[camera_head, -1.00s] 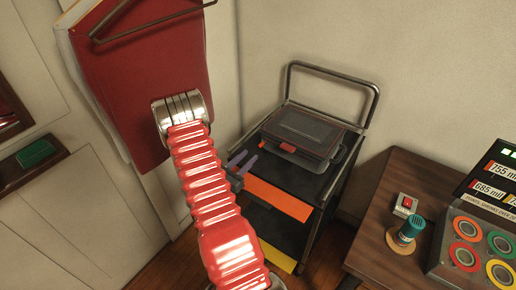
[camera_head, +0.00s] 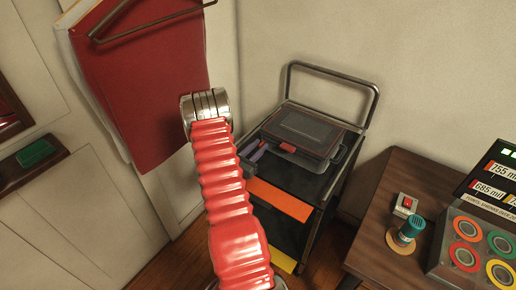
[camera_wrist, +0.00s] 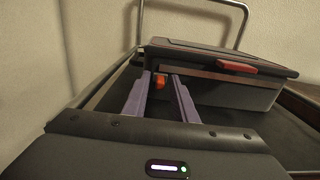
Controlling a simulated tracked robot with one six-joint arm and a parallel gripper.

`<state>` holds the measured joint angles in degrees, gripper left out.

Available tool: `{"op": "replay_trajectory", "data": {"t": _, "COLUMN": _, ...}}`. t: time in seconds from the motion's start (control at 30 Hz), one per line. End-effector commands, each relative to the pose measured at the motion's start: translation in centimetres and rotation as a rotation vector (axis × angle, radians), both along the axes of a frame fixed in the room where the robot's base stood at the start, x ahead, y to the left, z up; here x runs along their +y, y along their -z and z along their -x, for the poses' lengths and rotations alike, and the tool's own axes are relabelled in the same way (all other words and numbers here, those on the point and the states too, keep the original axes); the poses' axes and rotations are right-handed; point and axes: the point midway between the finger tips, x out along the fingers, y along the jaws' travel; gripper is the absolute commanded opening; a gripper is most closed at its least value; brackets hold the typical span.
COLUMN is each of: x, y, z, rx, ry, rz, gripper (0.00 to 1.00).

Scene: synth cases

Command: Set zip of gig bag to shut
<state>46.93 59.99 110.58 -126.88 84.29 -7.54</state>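The gig bag (camera_head: 305,128) is a dark, box-like case with thin red trim, lying on top of the cart. In the head view my gripper (camera_head: 257,149) is at the bag's left end.
The black cart (camera_head: 320,182) has a raised handle (camera_head: 332,70) at the back and an orange drawer (camera_head: 280,198). A wooden table (camera_head: 385,225) with a switch box and coloured buttons stands to the right. A red garment hangs at left.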

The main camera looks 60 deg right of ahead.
Motion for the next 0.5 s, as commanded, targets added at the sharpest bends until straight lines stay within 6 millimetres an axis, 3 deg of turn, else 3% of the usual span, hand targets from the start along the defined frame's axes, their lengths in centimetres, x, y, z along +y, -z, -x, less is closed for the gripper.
{"op": "replay_trajectory", "data": {"t": 0.33, "x": 0.03, "y": 0.00, "z": -0.01, "rx": 0.000, "ry": 0.000, "rz": 0.000, "gripper": 0.00}}
{"op": "replay_trajectory", "data": {"t": 0.5, "x": 0.04, "y": 0.00, "z": -0.03, "rx": 0.000, "ry": 0.000, "rz": 0.000, "gripper": 0.00}}
